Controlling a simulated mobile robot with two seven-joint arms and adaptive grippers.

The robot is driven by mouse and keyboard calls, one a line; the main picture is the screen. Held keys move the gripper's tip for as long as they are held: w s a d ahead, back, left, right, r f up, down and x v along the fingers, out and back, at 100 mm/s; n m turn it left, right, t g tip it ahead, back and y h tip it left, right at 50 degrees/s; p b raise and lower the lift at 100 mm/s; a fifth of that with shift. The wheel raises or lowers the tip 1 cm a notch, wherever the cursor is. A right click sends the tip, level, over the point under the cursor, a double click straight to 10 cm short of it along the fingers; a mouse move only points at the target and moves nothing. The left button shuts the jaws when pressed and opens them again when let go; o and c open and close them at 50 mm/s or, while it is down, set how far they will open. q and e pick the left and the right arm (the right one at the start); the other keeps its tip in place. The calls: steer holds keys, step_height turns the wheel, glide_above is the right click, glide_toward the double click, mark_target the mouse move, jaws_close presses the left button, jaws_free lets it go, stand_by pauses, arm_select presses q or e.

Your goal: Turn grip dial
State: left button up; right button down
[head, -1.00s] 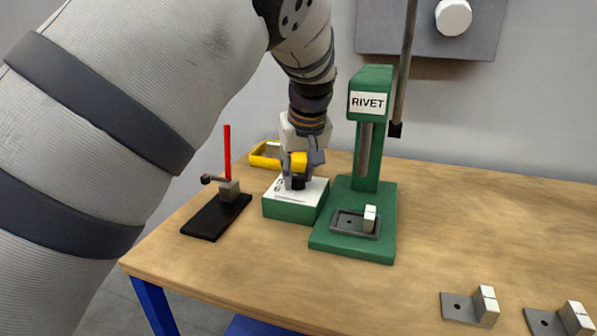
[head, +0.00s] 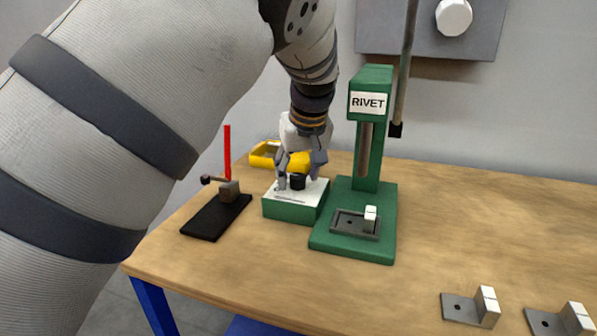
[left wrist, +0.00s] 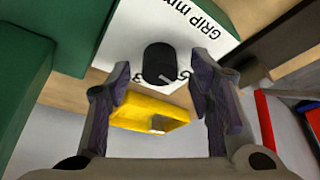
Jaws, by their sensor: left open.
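The grip dial is a black round knob (head: 298,181) with a white pointer mark, on the white top of a green box (head: 291,208). In the left wrist view the dial (left wrist: 159,64) stands on the white panel (left wrist: 190,35) printed "GRIP", with parts of numbers beside it. My left gripper (head: 300,178) is above the box, its fingers spread around the dial. In the left wrist view the left gripper (left wrist: 163,105) is open, with a finger at each side and a gap to the dial. My right gripper is not seen.
A green press (head: 370,140) labelled RIVET stands just right of the box. A black clamp base (head: 213,217) with a red lever is at left. A yellow bin (head: 264,153) lies behind. Metal brackets (head: 460,308) sit at front right. The table's right middle is clear.

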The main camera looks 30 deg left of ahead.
arm_select(q)
steer(key=v, duration=1.2)
